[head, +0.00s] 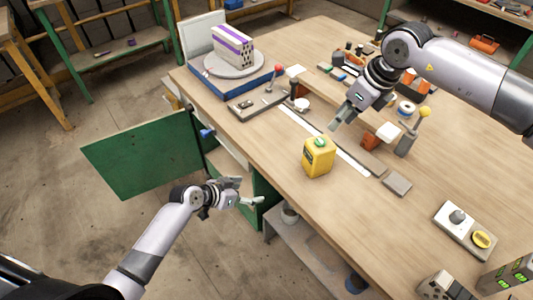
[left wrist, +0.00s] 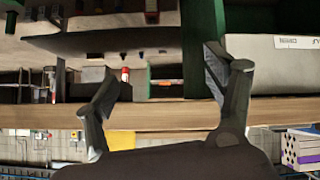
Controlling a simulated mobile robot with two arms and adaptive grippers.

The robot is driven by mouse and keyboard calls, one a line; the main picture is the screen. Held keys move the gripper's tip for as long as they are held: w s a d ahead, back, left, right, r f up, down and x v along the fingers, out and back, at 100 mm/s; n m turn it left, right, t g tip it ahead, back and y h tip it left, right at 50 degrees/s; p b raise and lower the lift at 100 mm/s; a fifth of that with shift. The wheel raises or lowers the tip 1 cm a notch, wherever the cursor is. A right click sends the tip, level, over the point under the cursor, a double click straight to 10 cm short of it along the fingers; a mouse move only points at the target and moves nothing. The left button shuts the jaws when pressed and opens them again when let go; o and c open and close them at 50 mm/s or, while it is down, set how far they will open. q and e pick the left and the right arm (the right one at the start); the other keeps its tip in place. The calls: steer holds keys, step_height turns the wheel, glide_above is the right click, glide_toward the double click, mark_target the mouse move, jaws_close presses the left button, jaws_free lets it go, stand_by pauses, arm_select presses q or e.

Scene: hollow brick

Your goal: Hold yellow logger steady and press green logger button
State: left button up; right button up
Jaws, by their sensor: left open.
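The yellow logger (head: 319,160) stands upright on the wooden workbench, near its front edge. Its green button (head: 320,142) is on the top face. My left gripper (head: 250,191) is open and empty, lower than the logger and to its left, just off the bench's front edge. In the left wrist view the left gripper's fingers (left wrist: 163,68) are spread with nothing held between them. My right gripper (head: 347,116) is above the bench, up and to the right of the logger and apart from it. Its finger opening is hard to make out.
The workbench (head: 290,185) has a green open door (head: 140,157) at front left. A hollow purple-and-white brick (head: 232,46) stands on a round plate at back left. A lever box (head: 258,104), an orange block (head: 372,139) and a switch panel (head: 465,228) also sit on the bench.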

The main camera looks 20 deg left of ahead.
arm_select(q)
steer(key=w+d+r+m+h, duration=0.1)
steer(key=d+r+m+h, duration=0.15)
steer(key=r, duration=0.75)
steer(key=m+h, duration=0.3)
glide_toward(319, 153)
steer(key=a+f, duration=0.1)
steer(key=a, duration=0.4)
steer(key=shift+y, duration=0.35)
steer(key=x, duration=1.7)
steer(key=shift+s+d+r, duration=0.15)
steer(key=c, duration=1.5)
arm_select(e)
jaws_close()
